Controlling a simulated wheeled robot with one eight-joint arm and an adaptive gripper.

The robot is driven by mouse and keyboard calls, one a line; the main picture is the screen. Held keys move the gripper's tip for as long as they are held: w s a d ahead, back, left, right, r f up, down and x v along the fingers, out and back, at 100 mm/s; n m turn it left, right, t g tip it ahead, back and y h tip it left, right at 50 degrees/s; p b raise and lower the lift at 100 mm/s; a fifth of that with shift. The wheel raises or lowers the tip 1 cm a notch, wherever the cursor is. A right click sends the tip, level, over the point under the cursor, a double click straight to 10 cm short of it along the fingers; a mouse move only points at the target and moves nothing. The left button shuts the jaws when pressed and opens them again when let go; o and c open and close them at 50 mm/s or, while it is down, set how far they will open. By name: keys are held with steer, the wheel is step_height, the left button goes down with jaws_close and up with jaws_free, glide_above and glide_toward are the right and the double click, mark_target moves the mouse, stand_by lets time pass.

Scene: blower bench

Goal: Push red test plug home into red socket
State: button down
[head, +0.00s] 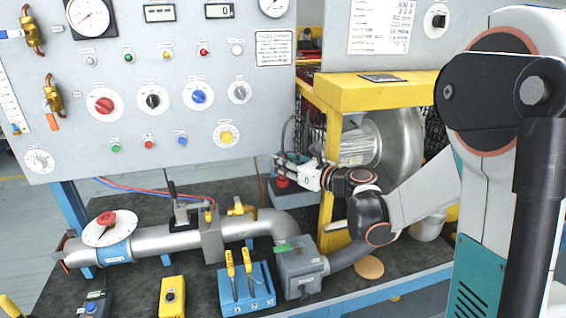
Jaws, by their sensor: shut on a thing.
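My gripper (283,166) reaches in from the right and is shut just above a small grey box (285,197) on the bench, left of the yellow frame. A small red round piece (282,183) shows directly under the fingertips, at the top of the box. It lies where the red test plug and red socket meet or come close; I cannot tell which of the two it is. The fingers hide most of what they hold. A dark cable loops up behind the gripper. How deep the plug sits is too small to tell.
The yellow frame (380,92) with the metal blower housing (398,145) stands close behind and right of my gripper. The grey control panel (130,85) rises at the left. A pipe (170,241), blue tool holder (246,291) and grey box-shaped fitting (300,275) lie in front.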

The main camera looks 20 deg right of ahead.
steer(key=shift+f+b, duration=0.6)
steer(key=shift+f, duration=0.2)
steer(key=c, duration=1.3)
jaws_free()
steer(key=shift+a, duration=0.1)
steer(key=v, duration=1.2)
